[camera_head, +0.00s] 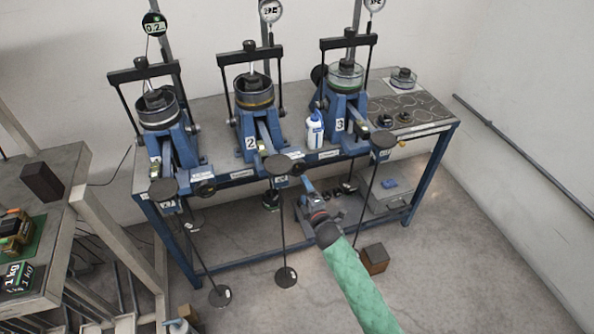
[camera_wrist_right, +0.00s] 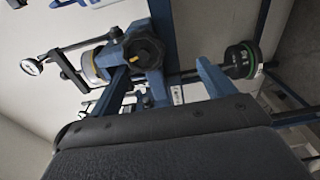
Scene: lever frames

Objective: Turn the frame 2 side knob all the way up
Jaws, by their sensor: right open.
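Frame 2 (camera_head: 247,122) is the middle of three blue lever frames on the bench, with a "2" label on its front. A dark round knob (camera_head: 298,169) shows at the bench front, just right of its lever weight plate. My right gripper (camera_head: 306,187) is just below and in front of the knob. Its two blue fingers are spread and empty in the wrist view, with the knob beyond them, apart from it. My left gripper is not in view.
Frame 1 (camera_head: 160,115) stands left and frame 3 (camera_head: 345,85) right. A white bottle (camera_head: 315,131) stands between frames 2 and 3. Hanging rods with dark plates (camera_head: 286,277) drop before the bench. A brown box (camera_head: 374,259) is on the floor; floor at right is clear.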

